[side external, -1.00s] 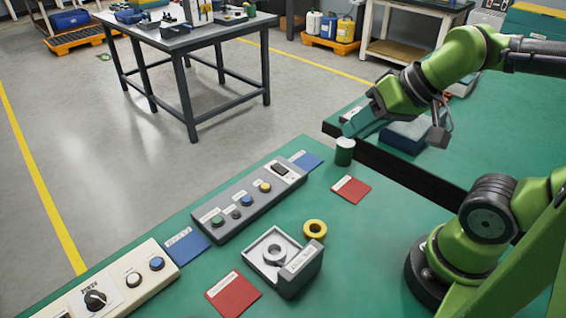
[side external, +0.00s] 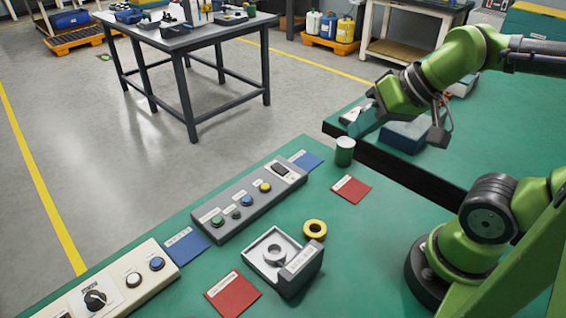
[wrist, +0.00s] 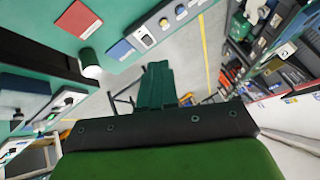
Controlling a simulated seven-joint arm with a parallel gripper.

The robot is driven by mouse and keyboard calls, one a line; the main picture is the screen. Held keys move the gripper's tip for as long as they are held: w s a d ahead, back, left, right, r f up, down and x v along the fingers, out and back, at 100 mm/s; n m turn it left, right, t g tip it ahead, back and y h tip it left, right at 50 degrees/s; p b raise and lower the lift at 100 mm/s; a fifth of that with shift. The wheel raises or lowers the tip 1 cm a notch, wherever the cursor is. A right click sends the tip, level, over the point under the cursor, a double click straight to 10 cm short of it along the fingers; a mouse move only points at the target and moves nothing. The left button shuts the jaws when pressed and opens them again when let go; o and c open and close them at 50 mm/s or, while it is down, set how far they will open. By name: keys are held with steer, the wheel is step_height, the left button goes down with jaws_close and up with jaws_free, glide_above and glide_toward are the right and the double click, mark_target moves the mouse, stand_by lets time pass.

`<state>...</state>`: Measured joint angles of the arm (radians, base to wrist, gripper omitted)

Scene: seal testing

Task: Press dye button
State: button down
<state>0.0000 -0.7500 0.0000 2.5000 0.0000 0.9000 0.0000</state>
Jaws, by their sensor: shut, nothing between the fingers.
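A grey control box (side external: 250,203) lies along the far edge of the green table. It carries a green button (side external: 217,221), a small dark button (side external: 236,213), a blue button (side external: 247,201) and a yellow button (side external: 265,187). Their labels are too small to read, so I cannot tell which is the dye button. The box also shows at the top of the wrist view (wrist: 145,38). My gripper (side external: 358,126) is shut and empty, raised to the right of the box and apart from it. Its teal fingers show in the wrist view (wrist: 156,72).
A green cylinder with a pale top (side external: 344,152) stands between my gripper and the box. A cream panel (side external: 125,287) with a knob and buttons is at lower left. A grey fixture (side external: 285,265), yellow ring (side external: 315,230) and red cards (side external: 351,189) lie nearer.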

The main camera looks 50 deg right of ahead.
stand_by(0.8)
steer(key=n+y, duration=0.2)
steer(key=y, duration=0.1)
glide_above(221, 220)
step_height(221, 220, down, 11)
steer(key=shift+r, duration=0.1)
steer(key=shift+f, duration=4.45)
